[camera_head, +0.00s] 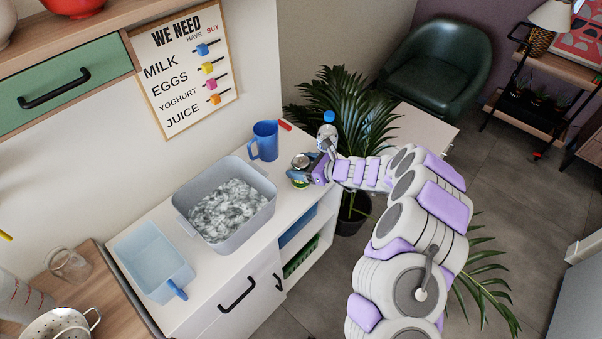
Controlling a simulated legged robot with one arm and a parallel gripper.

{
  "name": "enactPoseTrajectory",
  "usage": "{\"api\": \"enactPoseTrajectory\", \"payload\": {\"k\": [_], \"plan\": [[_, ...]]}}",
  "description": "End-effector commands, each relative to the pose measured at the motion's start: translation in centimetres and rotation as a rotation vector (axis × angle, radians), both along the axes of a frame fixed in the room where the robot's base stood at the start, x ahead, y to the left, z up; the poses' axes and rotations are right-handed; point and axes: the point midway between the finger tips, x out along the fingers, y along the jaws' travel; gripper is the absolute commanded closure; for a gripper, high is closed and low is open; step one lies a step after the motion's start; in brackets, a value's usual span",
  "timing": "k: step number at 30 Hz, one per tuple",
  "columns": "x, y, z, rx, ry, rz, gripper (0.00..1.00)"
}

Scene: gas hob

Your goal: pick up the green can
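A small can (302,161) with a silvery top stands at the right end of the white counter, and a little green shows low on its side. My gripper (308,167) is right at the can, coming in from the right. Its fingers cover much of the can's side. At this size I cannot tell whether they touch or grip it, or whether the can is lifted.
A blue mug (265,141), a grey basin (179,206) of whitish contents and a pale blue tub (150,262) stand to the left. A leafy plant (350,110) is close to my arm.

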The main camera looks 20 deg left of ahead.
Motion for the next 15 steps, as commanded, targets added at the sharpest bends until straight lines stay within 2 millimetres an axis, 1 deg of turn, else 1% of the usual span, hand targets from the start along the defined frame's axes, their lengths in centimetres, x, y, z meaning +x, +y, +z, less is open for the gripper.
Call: {"api": "enactPoseTrajectory", "payload": {"k": [1, 2, 15], "plan": [[-0.02, 0.06, -0.03, -0.001, 0.0, 0.0, 0.27], [-0.02, 0.07, -0.04, -0.001, 0.0, 0.0, 0.3], [-0.04, 0.15, -0.13, -0.002, 0.001, 0.001, 0.72]]}}
